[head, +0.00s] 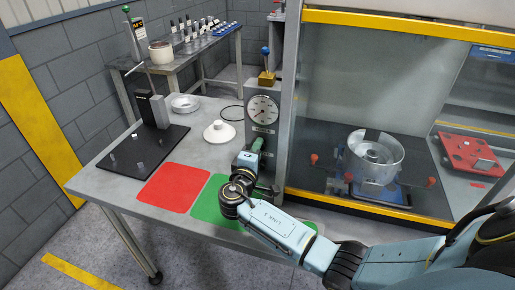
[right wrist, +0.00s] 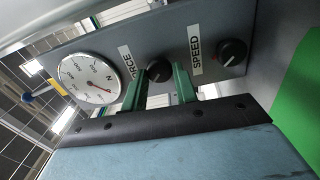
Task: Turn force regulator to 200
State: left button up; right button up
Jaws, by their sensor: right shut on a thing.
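The force regulator is a black knob (right wrist: 158,71) beside the label "FORCE" on the grey panel, in the right wrist view. My right gripper (right wrist: 160,80) has its two green fingers on either side of this knob and is shut on it. In the head view my right gripper (head: 256,147) reaches the panel just below the gauge and hides the knob. The round white gauge (right wrist: 90,78) has a red needle; its reading is too small to tell. It also shows in the head view (head: 262,109). My left gripper is not in view.
A second black knob (right wrist: 232,51), labelled "SPEED", sits beside the force knob. The table holds a red mat (head: 174,187), a green mat (head: 207,206), a white lidded part (head: 219,132) and a black plate (head: 110,158). A yellow-framed machine (head: 350,202) stands right of the panel.

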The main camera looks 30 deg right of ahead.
jog(key=shift+n, duration=0.3)
jog(key=o, duration=0.9)
jog(key=shift+o, duration=0.2)
jog(key=v, duration=1.3)
jog(key=shift+s+b, duration=0.15)
jog(key=shift+b, duration=0.2)
jog(key=shift+a+r, duration=0.1)
